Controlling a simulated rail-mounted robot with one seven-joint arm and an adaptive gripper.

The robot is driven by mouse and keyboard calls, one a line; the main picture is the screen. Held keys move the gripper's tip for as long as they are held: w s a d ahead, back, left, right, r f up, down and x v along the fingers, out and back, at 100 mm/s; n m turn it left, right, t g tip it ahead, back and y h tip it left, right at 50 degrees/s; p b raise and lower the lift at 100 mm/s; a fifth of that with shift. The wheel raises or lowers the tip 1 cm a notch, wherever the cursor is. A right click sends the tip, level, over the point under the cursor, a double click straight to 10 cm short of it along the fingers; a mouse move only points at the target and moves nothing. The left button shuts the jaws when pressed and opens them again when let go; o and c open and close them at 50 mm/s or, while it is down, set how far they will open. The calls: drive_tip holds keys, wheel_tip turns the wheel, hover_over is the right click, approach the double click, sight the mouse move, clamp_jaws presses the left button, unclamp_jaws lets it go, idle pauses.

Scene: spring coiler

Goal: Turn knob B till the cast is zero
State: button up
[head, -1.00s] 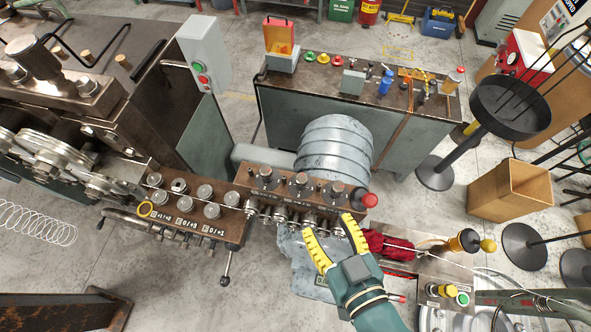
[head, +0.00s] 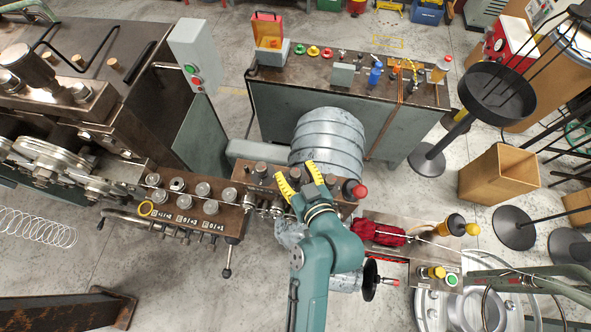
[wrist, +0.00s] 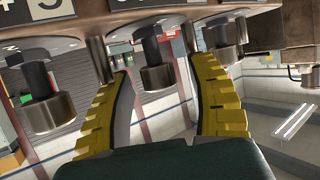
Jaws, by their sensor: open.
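A brown block (head: 238,178) stands in the middle of the machine, with upright knobs along its top, partly hidden by my arm. My gripper (head: 296,169) is over this block from the front, with its two yellow fingers apart. In the wrist view, my open gripper (wrist: 160,68) has a dark knob with a metal end (wrist: 157,78) between its fingers, with space on both sides. Another such knob (wrist: 40,95) is left of the fingers, and a third (wrist: 223,55) is to the right. I cannot read which knob is B, and no cast reading is legible.
A red ball-topped part (head: 352,189) is close right of my gripper. A red cloth (head: 378,232) lies on the right-hand stand. A left block (head: 195,214) carries more knobs and number plates. A grey cylinder (head: 328,140) stands behind. A wire coil (head: 38,226) is at far left.

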clamp_jaws()
